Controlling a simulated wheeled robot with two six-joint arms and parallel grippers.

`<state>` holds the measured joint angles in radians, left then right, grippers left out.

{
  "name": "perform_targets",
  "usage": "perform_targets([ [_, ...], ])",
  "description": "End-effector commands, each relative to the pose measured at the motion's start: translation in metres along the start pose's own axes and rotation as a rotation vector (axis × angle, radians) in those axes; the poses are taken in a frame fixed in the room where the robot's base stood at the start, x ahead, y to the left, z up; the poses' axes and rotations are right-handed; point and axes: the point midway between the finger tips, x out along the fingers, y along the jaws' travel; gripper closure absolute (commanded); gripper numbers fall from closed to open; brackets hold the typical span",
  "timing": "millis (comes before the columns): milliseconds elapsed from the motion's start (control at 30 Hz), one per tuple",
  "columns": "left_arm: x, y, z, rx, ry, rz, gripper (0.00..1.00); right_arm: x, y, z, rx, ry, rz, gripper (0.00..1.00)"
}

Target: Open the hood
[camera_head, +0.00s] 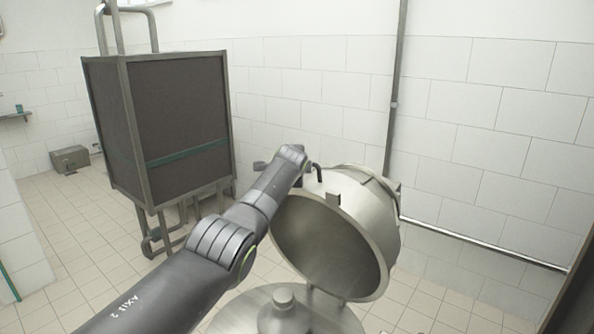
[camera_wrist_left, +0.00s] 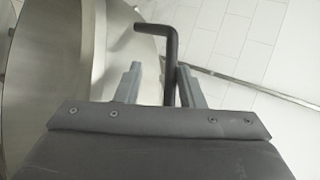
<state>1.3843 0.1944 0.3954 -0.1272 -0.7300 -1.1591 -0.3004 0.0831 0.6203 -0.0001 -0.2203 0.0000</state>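The hood (camera_head: 332,242) is a rounded metal dome, tilted up with its hollow underside facing toward the lower left in the head view. Its metal shell (camera_wrist_left: 62,60) fills the left of the left wrist view. A bent black handle (camera_head: 317,172) sticks out at its top. My left gripper (camera_wrist_left: 159,67) is open, with the black handle (camera_wrist_left: 171,62) between its fingers. The handle is closer to the right finger, with a clear gap to the left one. In the head view my left arm reaches up to the hood's top left and hides the fingers. My right gripper is not in view.
A round metal base (camera_head: 245,312) with a central knob (camera_head: 284,310) sits below the hood. A large dark cabinet (camera_head: 180,120) on a metal frame stands to the left. A tiled wall and a horizontal pipe (camera_head: 480,242) are behind and right. Tiled floor at the left is open.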

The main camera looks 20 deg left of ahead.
Motion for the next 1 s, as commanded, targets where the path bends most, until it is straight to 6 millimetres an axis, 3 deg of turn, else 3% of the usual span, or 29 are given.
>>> perform_targets([
  [467,-0.011,0.001,-0.001,-0.001,0.0,0.0,0.66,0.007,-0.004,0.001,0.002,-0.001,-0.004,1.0],
  [1000,-0.054,0.002,-0.001,-0.001,0.002,-0.002,0.66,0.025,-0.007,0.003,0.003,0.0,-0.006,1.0],
])
